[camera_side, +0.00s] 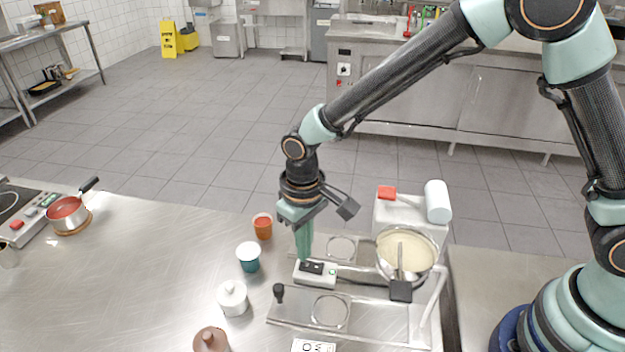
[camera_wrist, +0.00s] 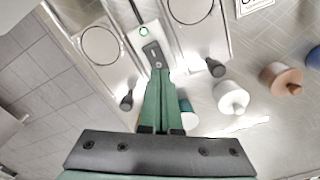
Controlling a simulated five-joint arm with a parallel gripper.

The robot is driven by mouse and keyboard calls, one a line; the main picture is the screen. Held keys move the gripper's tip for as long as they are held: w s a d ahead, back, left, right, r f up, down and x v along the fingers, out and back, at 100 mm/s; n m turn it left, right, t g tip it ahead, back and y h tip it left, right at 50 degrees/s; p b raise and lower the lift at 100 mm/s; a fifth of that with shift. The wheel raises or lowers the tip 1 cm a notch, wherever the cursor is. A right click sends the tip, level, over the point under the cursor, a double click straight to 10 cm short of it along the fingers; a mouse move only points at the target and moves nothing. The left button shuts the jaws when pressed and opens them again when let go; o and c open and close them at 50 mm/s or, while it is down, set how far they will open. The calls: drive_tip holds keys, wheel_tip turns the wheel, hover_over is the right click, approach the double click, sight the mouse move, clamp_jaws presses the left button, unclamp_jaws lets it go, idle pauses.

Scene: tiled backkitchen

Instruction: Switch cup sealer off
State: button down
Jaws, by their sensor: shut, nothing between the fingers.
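A white switch box (camera_side: 316,279) with a black rocker switch (camera_side: 312,267) and a green lamp (camera_side: 332,272) sits among steel plates with round rings, which seem to be the cup sealer (camera_side: 285,312). In the wrist view the rocker (camera_wrist: 151,49) and the green, lit-looking lamp (camera_wrist: 144,31) show just beyond my fingertips. My gripper (camera_side: 304,259) points down over the left end of the rocker, its green fingers shut and empty. In the wrist view my fingertips (camera_wrist: 158,71) are at the rocker's near end. I cannot tell whether they touch it or which way it is tipped.
A pot with a ladle (camera_side: 405,250) stands right of the switch box. A black-knobbed handle (camera_side: 279,292) rises at the left. An orange cup (camera_side: 262,226), a teal cup (camera_side: 248,257), a white lidded jar (camera_side: 232,298) and a brown jar (camera_side: 211,340) stand left. The left counter is mostly clear.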

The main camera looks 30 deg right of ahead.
drive_tip(key=shift+f, duration=1)
idle(0.6)
wheel_tip(320, 180, up, 7)
idle(1.0)
drive_tip(key=shift+r, duration=0.1)
drive_tip(key=s+d+r+t, duration=0.1)
drive_tip(key=d+r, duration=0.3)
drive_tip(key=d, duration=0.1)
drive_tip(key=s+d+r+m+t, duration=0.1)
drive_tip(key=s+d+r, duration=0.1)
drive_tip(key=d+r, duration=0.2)
drive_tip(key=s+d+r+m+t, duration=0.1)
drive_tip(key=d+r+t, duration=0.1)
drive_tip(key=d+r, duration=0.3)
drive_tip(key=shift+s+d+r+y, duration=0.1)
drive_tip(key=shift+d+y, duration=0.05)
drive_tip(key=shift+d, duration=0.4)
drive_tip(key=shift+s+d+y, duration=0.1)
drive_tip(key=shift+d+y, duration=0.05)
drive_tip(key=shift+d, duration=0.4)
drive_tip(key=shift+m+t, duration=0.5)
drive_tip(key=shift+t, duration=0.3)
drive_tip(key=s+d, duration=0.2)
drive_tip(key=s+d+r, duration=0.1)
drive_tip(key=s+d, duration=0.1)
drive_tip(key=d, duration=0.1)
drive_tip(key=shift+s+d+r, duration=0.1)
drive_tip(key=shift+s+r, duration=0.05)
drive_tip(key=shift+s, duration=0.05)
